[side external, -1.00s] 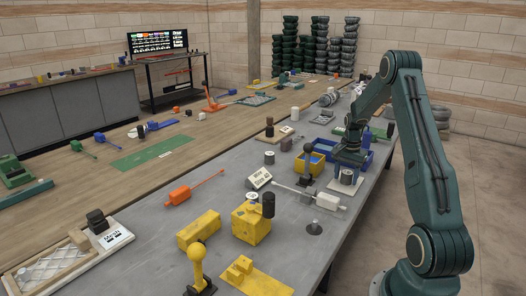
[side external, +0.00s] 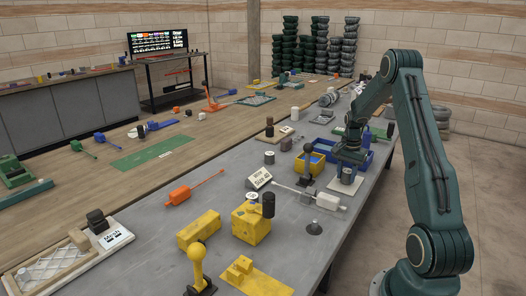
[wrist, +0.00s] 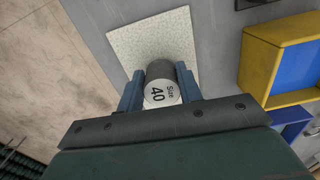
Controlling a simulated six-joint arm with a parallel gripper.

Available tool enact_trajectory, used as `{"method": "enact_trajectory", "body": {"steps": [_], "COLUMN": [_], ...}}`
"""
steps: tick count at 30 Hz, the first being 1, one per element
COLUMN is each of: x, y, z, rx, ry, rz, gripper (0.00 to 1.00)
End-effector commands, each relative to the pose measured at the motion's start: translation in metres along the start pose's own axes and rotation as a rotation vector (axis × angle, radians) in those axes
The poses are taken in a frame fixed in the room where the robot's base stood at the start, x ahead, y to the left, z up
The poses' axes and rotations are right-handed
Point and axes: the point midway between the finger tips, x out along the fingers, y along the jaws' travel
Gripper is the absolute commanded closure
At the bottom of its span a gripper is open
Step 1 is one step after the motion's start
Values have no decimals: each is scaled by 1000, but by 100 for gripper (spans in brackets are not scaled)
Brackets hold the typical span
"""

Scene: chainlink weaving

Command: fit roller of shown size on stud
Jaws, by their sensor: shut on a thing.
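A grey roller with a white end face marked "Size 40" (wrist: 160,88) is between the two blue fingers of my gripper (wrist: 160,92) in the wrist view. The fingers are shut on its sides. In the side view my gripper (side external: 348,168) is low over a pale speckled pad (side external: 338,188), which also shows in the wrist view (wrist: 150,38). I cannot tell whether the roller touches the pad. A tilted sign reading "Size 40" (side external: 261,178) stands on the grey table. A short upright grey stud on a round base (side external: 314,228) stands bare near the table's front edge.
A yellow bin with a blue inside (side external: 309,164) and a blue tray (side external: 358,158) stand close to my gripper.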

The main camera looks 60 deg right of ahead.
Motion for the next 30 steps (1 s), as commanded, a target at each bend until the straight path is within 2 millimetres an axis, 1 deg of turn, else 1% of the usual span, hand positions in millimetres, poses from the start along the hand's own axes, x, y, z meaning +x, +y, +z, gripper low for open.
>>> {"method": "enact_trajectory", "body": {"steps": [5, 8, 14, 24, 30], "x": [-18, -32, -71, -144, -175], "y": [-1, -1, -1, 0, 0], "z": [-1, -1, -1, 0, 0], "rx": [0, 0, 0, 0, 0], "ry": [4, 5, 6, 5, 3], "rz": [-3, -3, -4, -3, -2], "gripper": [88, 88, 88, 88, 88]}}
